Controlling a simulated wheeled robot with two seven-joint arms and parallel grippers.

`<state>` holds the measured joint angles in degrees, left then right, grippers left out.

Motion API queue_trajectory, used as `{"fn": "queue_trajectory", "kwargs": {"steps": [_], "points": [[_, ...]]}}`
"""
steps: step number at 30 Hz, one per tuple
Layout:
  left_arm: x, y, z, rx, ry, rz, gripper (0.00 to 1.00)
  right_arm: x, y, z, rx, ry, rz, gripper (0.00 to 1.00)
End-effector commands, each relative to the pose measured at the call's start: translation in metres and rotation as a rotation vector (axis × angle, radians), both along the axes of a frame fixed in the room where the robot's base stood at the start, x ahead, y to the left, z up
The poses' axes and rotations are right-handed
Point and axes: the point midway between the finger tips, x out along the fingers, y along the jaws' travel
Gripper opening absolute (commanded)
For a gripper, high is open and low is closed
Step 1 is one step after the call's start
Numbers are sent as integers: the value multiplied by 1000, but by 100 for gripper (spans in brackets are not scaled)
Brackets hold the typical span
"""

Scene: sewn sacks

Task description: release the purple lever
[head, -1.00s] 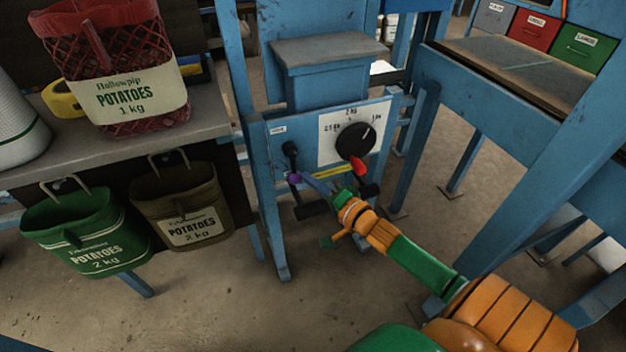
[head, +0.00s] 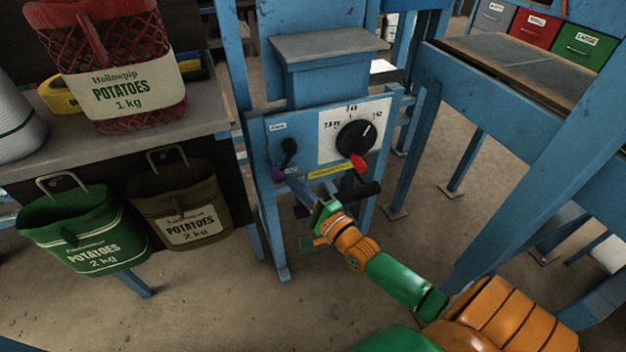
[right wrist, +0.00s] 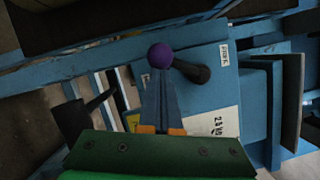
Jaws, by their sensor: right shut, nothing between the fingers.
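The purple lever is a black arm with a purple ball (head: 278,175) at its end, on the left of the blue machine's front panel. In the head view the arm hangs from its pivot down and to the left. The ball also shows in the right wrist view (right wrist: 160,55), just past my fingertips. My right gripper (head: 290,181) is shut and empty, its blue fingers together with the tips at the ball. I cannot tell whether they touch it. My left gripper is not in view.
The panel also bears a black dial (head: 355,138) with a red knob (head: 358,162). Black bars stick out below the panel. Green (head: 85,235) and brown (head: 180,210) potato sacks hang at left; a red mesh sack (head: 120,70) stands on the shelf.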

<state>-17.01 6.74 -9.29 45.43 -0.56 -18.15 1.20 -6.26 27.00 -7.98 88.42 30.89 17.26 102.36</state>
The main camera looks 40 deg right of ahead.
Motion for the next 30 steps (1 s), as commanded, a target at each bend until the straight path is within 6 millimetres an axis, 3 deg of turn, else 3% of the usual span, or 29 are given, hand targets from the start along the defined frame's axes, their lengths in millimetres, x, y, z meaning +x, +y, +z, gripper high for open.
{"fn": "queue_trajectory", "kwargs": {"steps": [11,30], "points": [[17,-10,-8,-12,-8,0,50,5,22,5,351,-84,1,0],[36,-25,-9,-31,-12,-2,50,11,46,32,893,-216,3,0]]}}
